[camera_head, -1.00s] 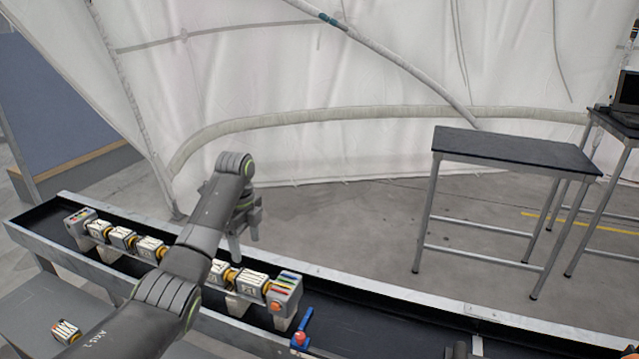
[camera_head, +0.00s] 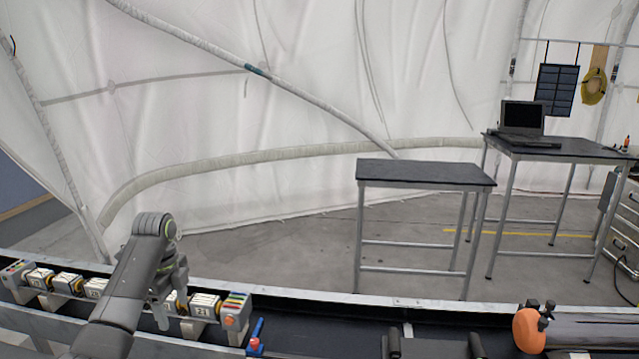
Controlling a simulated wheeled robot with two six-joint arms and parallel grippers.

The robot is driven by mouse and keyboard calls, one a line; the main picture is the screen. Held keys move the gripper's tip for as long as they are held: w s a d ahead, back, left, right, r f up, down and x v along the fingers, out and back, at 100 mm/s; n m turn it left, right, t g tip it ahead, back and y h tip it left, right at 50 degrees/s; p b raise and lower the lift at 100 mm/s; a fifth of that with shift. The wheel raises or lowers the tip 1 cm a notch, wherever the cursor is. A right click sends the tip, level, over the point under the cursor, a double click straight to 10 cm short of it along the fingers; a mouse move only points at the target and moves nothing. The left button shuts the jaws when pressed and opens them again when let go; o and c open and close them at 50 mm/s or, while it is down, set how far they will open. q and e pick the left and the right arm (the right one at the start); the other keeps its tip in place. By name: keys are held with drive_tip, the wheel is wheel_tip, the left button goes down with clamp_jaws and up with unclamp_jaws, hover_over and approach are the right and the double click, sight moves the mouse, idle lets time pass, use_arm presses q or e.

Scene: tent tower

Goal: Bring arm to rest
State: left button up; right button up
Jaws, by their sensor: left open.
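My left arm comes in from the lower left. My left gripper (camera_head: 170,312) hangs fingers down in front of a row of white blocks (camera_head: 67,281) with yellow joints, over the black tray. It is open, and I see nothing between its fingers. A grey end unit (camera_head: 236,311) with coloured stripes and an orange button closes the row on the right. My right gripper does not show.
A long black tray (camera_head: 345,301) with a metal rim runs across the front. A blue lever with a red knob (camera_head: 254,343) stands in it. An orange-ended cylinder (camera_head: 530,330) lies at the right. Two dark tables (camera_head: 425,172) (camera_head: 560,150) stand behind, one bearing a laptop (camera_head: 522,118).

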use_arm(q)
drive_tip(key=s+f+n+t+y, duration=0.15)
drive_tip(key=s+f+n, duration=0.75)
drive_tip(key=s+f, duration=1.05)
drive_tip(key=s+d+r+n+t, duration=0.2)
drive_tip(key=s+n, duration=0.9)
drive_tip(key=s, duration=1.2)
wheel_tip(320, 180, down, 24)
drive_tip(key=a+g, duration=0.1)
drive_tip(key=a, duration=0.1)
drive_tip(key=s+d+f+g, duration=0.1)
drive_tip(key=s+f, duration=1.4)
drive_tip(key=f, duration=0.2)
drive_tip(key=shift+d+b, duration=0.3)
drive_tip(key=shift+b, duration=0.1)
